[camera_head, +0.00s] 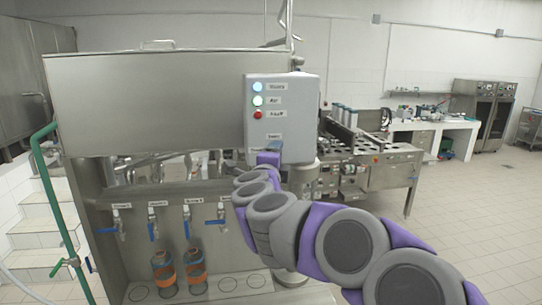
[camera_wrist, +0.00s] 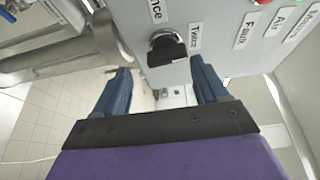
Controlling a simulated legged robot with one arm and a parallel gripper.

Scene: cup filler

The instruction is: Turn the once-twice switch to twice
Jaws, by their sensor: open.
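The once-twice switch (camera_wrist: 167,48) is a black knob on the grey control box (camera_wrist: 225,30) in the wrist view. One label, partly cut off and ending in "nce", is above it, and a "Twice" label (camera_wrist: 195,36) is to its right. I cannot tell for certain which label the knob points to. My gripper (camera_wrist: 160,78) is open, with its blue fingers apart below the knob and nothing between them. In the head view the box (camera_head: 285,105) hangs at centre, and my gripper (camera_head: 268,155) is at its lower edge, hiding the switch.
Below are several blue-handled taps (camera_head: 153,220) and two bottles (camera_head: 195,268) on a tray. A green pipe (camera_head: 55,200) stands at left. The floor at right is open.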

